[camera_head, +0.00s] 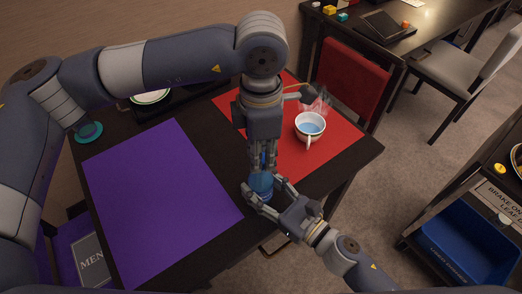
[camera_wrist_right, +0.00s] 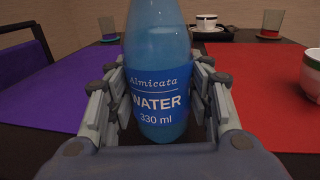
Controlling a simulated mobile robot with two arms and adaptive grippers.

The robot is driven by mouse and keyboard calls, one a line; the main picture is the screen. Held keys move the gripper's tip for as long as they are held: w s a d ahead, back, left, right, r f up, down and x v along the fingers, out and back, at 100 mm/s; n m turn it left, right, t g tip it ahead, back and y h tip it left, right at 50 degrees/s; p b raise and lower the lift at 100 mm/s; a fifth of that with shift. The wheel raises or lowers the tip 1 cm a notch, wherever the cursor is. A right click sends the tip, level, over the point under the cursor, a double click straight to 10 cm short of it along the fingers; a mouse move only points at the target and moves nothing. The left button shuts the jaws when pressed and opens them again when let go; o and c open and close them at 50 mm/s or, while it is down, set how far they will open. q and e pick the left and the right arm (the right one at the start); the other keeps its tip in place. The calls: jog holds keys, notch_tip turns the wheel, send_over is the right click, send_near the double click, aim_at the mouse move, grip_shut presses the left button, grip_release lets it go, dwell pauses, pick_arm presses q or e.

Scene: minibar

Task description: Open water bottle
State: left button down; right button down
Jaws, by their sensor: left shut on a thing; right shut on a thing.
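The blue water bottle (camera_head: 261,185) stands upright at the table's near edge, between the purple and red mats. In the right wrist view its labelled body (camera_wrist_right: 158,95) fills the middle; its top is out of frame. My right gripper (camera_head: 264,194) is shut on the bottle's body from the near right side, and its fingers flank the label in the wrist view. My left gripper (camera_head: 262,160) points down from above and is shut around the bottle's top. The cap is hidden between the left fingers, so I cannot tell whether it has turned.
A steaming cup (camera_head: 310,127) stands on the red mat (camera_head: 338,145), right of my left gripper. The purple mat (camera_head: 155,195) is bare. A tray (camera_head: 180,101) lies at the back. A red chair (camera_head: 350,82) stands behind the table.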

pick_arm(q)
jog(key=n, duration=0.3)
jog(key=shift+n, duration=0.3)
jog(key=n, duration=1.2)
jog(key=shift+n, duration=0.4)
jog(key=shift+r, duration=0.2)
jog(key=shift+r, duration=0.95)
jog(key=shift+r, duration=0.1)
